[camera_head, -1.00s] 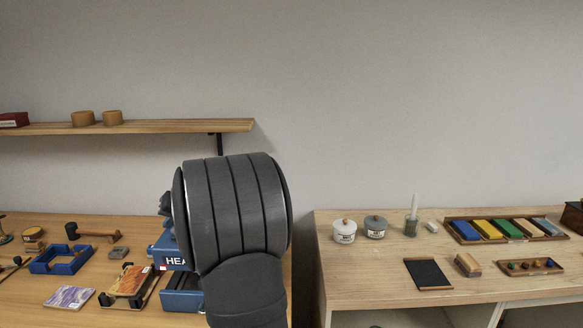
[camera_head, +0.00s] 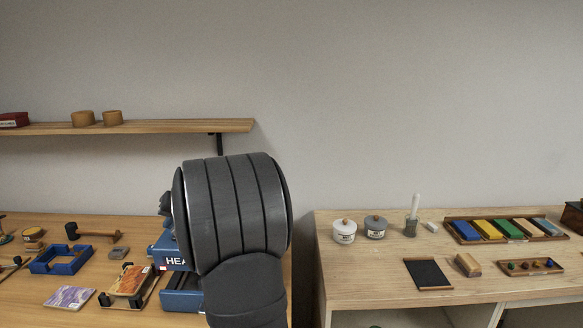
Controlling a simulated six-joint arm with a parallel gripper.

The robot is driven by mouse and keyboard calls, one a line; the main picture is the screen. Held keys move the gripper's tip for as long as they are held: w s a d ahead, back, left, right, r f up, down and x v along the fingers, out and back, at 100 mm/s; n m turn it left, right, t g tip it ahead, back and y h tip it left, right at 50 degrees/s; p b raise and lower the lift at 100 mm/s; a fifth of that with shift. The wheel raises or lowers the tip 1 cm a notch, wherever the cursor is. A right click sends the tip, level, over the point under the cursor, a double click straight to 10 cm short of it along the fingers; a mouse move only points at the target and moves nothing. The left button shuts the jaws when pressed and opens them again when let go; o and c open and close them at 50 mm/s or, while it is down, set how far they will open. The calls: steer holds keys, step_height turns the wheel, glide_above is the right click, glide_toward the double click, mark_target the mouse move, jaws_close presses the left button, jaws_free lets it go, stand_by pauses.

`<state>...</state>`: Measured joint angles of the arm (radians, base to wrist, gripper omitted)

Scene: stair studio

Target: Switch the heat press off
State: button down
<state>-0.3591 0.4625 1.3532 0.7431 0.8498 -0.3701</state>
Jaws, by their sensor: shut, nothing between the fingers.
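The heat press (camera_head: 180,301) is a blue machine at the right end of the left table. White letters "HEA" show on its front. My dark grey arm stands in front of it and hides most of it, including any switch. A small dark part shows at the arm's left edge, above the press; I cannot tell what it belongs to. My gripper's fingers are hidden behind the arm.
Left of the press are a rack with an orange print (camera_head: 129,281), a purple print (camera_head: 69,297), a blue frame (camera_head: 47,266) and a mallet (camera_head: 98,233). A gap separates the right table (camera_head: 375,283), which holds jars (camera_head: 344,232) and a colour tray (camera_head: 461,238).

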steer(key=shift+f, duration=0.1)
stand_by(0.6)
steer(key=shift+f, duration=0.35)
steer(key=shift+f, duration=0.6)
stand_by(0.9)
steer(key=shift+r, duration=0.15)
steer(key=shift+r, duration=0.95)
step_height(320, 180, up, 6)
stand_by(0.4)
stand_by(2.0)
